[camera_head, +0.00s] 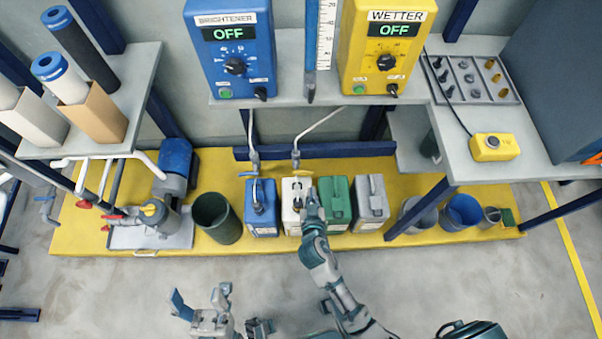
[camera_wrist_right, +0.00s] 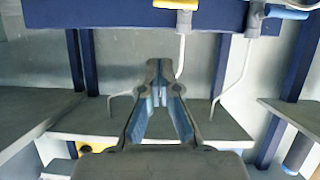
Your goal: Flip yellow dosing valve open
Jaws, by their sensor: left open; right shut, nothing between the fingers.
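The yellow dosing valve (camera_head: 295,157) sits on the pale pipe below the WETTER pump, above the white canister (camera_head: 291,220). In the right wrist view its yellow handle (camera_wrist_right: 176,4) lies crosswise to the pipe, at the top edge and partly cut off. My right gripper (camera_head: 311,197) is in front of the white canister, below the valve and apart from it. It also shows in the right wrist view (camera_wrist_right: 160,66), with its fingers together and empty. My left gripper (camera_head: 199,297) is open and empty, low over the floor.
A blue-handled valve (camera_head: 253,163) hangs left of the yellow one, above the blue canister (camera_head: 261,222). Green (camera_head: 337,220) and grey (camera_head: 371,218) canisters stand to the right. The BRIGHTENER (camera_head: 229,48) and WETTER (camera_head: 385,45) pumps both read OFF on the shelf above.

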